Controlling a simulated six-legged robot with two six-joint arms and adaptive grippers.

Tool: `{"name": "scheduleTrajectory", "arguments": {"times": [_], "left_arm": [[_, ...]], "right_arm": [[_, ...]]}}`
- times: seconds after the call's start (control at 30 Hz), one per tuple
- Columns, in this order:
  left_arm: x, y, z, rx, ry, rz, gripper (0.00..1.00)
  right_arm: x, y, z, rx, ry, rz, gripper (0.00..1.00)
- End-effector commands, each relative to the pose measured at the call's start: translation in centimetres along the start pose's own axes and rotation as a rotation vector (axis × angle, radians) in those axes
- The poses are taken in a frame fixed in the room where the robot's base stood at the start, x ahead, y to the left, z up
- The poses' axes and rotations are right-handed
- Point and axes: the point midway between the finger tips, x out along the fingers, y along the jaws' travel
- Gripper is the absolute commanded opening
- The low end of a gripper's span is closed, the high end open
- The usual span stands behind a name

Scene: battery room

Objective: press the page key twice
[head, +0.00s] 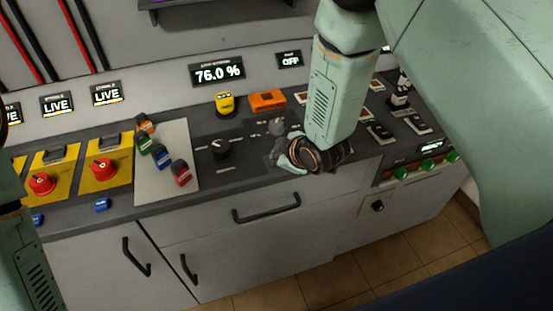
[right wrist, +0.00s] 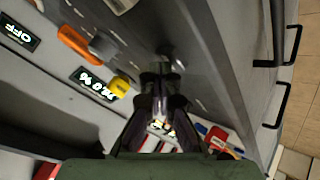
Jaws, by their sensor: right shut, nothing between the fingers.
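My right gripper (head: 287,162) is shut and empty, low over the front part of the dark console (head: 235,178), beside a grey knob (head: 277,127). It also shows in the right wrist view (right wrist: 160,112), pointing down at the console. I cannot make out a label that marks the page key. A display reading 76.0 % (head: 218,72) stands on the back panel, with a yellow control (head: 224,102) and an orange block (head: 267,100) below it. Small labels on the console are unreadable. My right forearm hides part of the console. My left gripper is out of view.
A black rotary knob (head: 221,147) stands left of my right gripper. Farther left are several coloured tags on a pale plate (head: 163,190) and red knobs on yellow plates (head: 105,168). Switches (head: 379,130) and green buttons (head: 427,165) lie right. Drawer handles (head: 266,208) project in front.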

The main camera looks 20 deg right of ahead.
Motion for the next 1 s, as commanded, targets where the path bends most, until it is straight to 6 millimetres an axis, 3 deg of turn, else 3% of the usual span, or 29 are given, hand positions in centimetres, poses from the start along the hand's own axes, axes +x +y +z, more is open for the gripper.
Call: {"name": "scheduleTrajectory", "arguments": {"times": [0.33, 0.77, 1.0], "left_arm": [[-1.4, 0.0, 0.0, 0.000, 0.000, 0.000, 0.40], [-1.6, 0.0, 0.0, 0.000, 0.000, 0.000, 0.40], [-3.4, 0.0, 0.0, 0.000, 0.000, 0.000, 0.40]], "right_arm": [[-1.2, 0.8, -0.8, 0.000, -0.001, -0.001, 0.00], [-1.4, 1.0, -1.0, 0.000, -0.001, -0.001, 0.00], [-2.8, 2.0, -2.0, -0.001, 0.000, 0.000, 0.00]]}}
